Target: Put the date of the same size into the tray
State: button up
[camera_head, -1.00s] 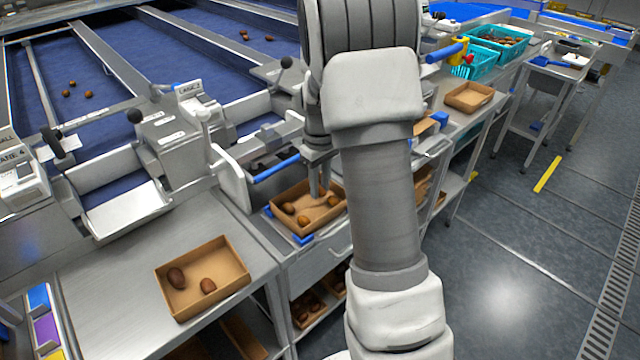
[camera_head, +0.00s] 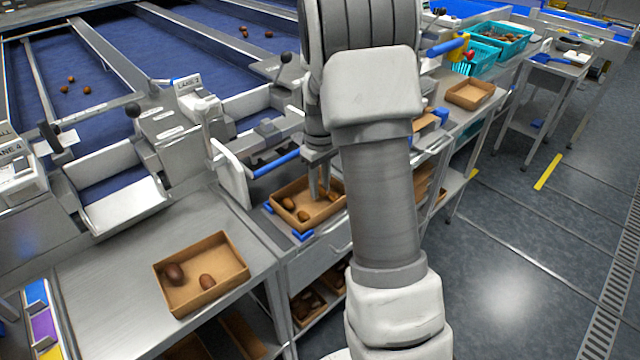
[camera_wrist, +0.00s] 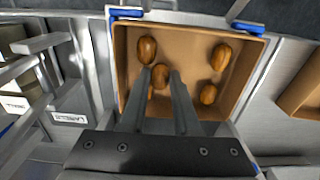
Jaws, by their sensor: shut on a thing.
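A brown cardboard tray (camera_head: 322,220) sits on the bench under my arm, and it fills the middle of the wrist view (camera_wrist: 184,45). Inside it lie an oval brown date (camera_wrist: 147,49) at the top left, another date (camera_wrist: 221,56) at the top right and a third (camera_wrist: 208,93) at the lower right. My gripper (camera_wrist: 161,74) reaches down into the tray area, also seen in the head view (camera_head: 319,192). Its fingers are shut on a date (camera_wrist: 160,77). I cannot tell whether that date touches the tray floor.
Another cardboard tray (camera_head: 228,262) with two darker dates stands on the left bench. An empty-looking tray (camera_head: 469,95) is farther along the bench at the back right. Teal crates (camera_head: 503,40) stand behind it. Blue sorting lanes (camera_head: 95,85) hold several dates. A lane-gate housing borders the near tray.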

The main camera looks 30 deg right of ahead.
aim_at(320, 187)
jog(key=shift+f+b, duration=0.4)
jog(key=shift+f, duration=0.25)
jog(key=o, duration=0.9)
jog(key=shift+c, duration=0.2)
jog(key=shift+r, duration=0.1)
notch_tip(320, 187, up, 17)
jog(key=p, duration=0.3)
jog(key=s+a+r+m+t+p, duration=0.1)
jog(key=s+a+r+t, duration=0.2)
jog(key=s+a+r, duration=0.6)
jog(key=s+a+m+t, duration=0.1)
jog(key=s+a, duration=0.1)
jog(key=s, duration=0.5)
jog(key=s+a+m+t+p, duration=0.1)
jog(key=s+a, duration=0.2)
jog(key=s, duration=0.4)
jog(key=shift+s+f+t, duration=0.2)
jog(key=shift+f+t, duration=0.1)
